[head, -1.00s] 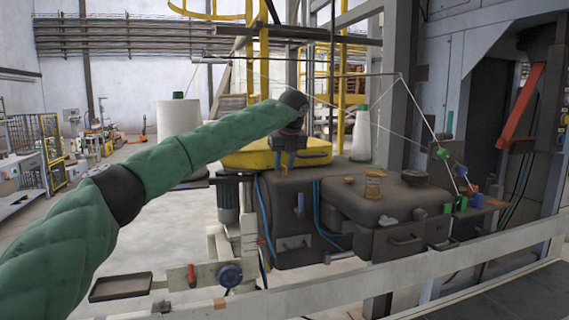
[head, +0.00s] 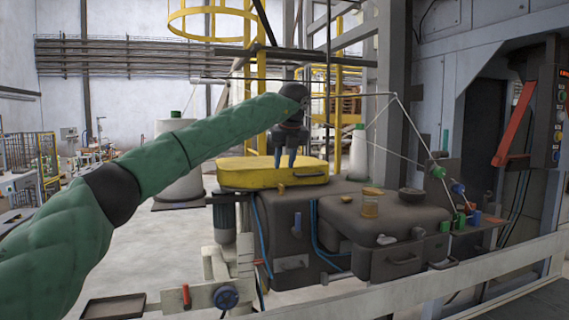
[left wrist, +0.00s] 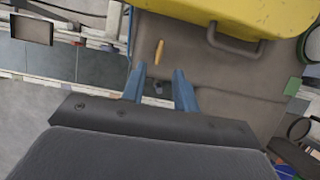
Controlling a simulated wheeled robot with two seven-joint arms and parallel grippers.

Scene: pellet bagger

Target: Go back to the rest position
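The yellow case also shows at the top right of that view (left wrist: 270,15). My right gripper is in neither view.
A pale rail (head: 440,285) runs across the front. A small tray (head: 113,306) sits lower left.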

